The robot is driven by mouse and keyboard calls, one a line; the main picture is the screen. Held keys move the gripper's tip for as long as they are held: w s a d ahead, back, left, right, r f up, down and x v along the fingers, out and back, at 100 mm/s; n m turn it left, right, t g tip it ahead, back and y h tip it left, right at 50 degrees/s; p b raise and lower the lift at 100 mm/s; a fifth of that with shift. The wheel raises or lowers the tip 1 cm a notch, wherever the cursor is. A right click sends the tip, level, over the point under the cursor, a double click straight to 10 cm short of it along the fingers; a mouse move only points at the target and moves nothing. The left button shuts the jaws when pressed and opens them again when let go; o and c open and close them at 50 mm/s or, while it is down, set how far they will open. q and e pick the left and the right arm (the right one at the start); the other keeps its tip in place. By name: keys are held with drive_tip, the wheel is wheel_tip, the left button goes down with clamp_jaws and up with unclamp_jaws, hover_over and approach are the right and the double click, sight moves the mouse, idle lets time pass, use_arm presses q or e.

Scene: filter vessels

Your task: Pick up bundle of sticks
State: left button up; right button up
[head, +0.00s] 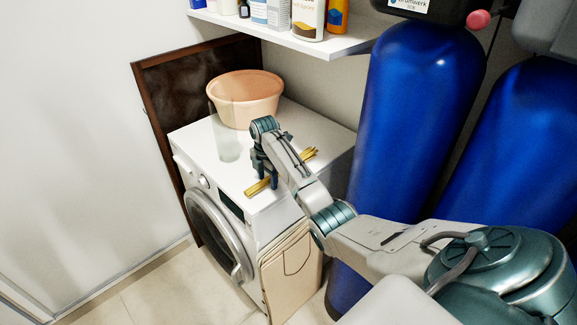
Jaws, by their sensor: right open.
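The bundle of sticks (258,187) is yellow-brown and lies on the white top of the washing machine (215,166), near its front edge. One end shows at the lower left of my right gripper and the other end (309,154) shows to the right of my forearm. My right gripper (267,182) points down over the bundle, its fingers open around or just beside it. The middle of the bundle is hidden behind my gripper and wrist. I cannot tell whether the fingers touch the sticks. My left gripper is not in view.
A peach-coloured basin (246,97) stands at the back of the machine, with a clear glass cylinder (228,143) in front of it. A shelf with bottles (310,40) hangs above. Blue tanks (415,110) stand to the right. A folded cardboard or paper bag (290,268) leans against the machine.

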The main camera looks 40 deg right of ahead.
drive_tip(key=c, duration=1.1)
drive_tip(key=shift+r, duration=0.1)
